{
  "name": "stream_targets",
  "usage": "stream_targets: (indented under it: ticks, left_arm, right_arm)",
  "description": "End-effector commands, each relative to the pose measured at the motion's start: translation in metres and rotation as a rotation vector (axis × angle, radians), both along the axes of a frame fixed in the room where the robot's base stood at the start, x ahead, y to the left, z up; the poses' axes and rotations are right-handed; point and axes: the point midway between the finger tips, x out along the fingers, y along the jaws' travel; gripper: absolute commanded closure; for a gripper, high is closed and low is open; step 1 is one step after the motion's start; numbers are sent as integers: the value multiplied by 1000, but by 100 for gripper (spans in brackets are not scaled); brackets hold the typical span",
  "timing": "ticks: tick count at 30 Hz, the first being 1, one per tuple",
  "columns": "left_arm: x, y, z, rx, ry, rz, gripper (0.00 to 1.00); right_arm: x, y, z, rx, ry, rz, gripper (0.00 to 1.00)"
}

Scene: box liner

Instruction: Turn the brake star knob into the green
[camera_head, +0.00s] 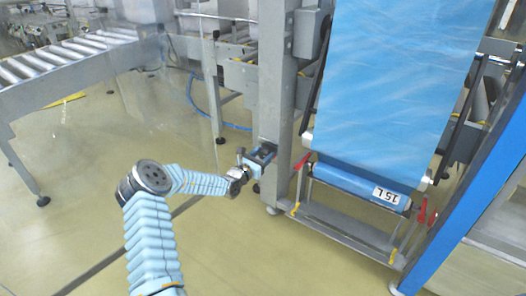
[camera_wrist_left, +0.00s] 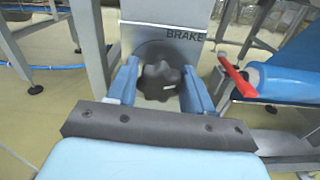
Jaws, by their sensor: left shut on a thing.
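The dark brake star knob (camera_wrist_left: 161,82) sits on a grey plate marked BRAKE (camera_wrist_left: 185,34) in the left wrist view. The two blue fingers of my left gripper (camera_wrist_left: 160,92) stand on either side of the knob and are shut on it. A small white mark shows on the knob's face. No green zone can be made out around it; the fingers and knob cover part of the plate. In the head view my left gripper (camera_head: 259,160) is at the grey machine post, and the knob is too small to tell there. My right gripper is not in view.
A blue film sheet (camera_head: 395,80) hangs to a roll labelled 15 L (camera_head: 360,186) right of the post. Red levers (camera_head: 303,161) flank the roll. A roller conveyor (camera_head: 70,58) stands at the left. The floor left of the post is mostly clear.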

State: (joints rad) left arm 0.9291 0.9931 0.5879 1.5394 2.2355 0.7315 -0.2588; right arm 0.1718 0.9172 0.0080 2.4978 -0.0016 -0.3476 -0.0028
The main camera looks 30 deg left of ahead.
Motion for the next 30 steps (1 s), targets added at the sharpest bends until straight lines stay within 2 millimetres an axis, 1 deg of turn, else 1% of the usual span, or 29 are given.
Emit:
stream_targets:
  ticks: [1, 12, 21, 30]
  left_arm:
    - [0, 0, 5, -43, 3, -1, 79]
    - [0, 2, 4, -395, 30, 1, 80]
    - [0, 4, 2, -678, 52, 3, 80]
    - [1, 5, 0, -939, 71, 3, 80]
  right_arm:
    - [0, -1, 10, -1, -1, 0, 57]
    - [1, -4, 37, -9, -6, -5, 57]
    - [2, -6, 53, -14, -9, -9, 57]
    - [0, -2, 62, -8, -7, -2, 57]
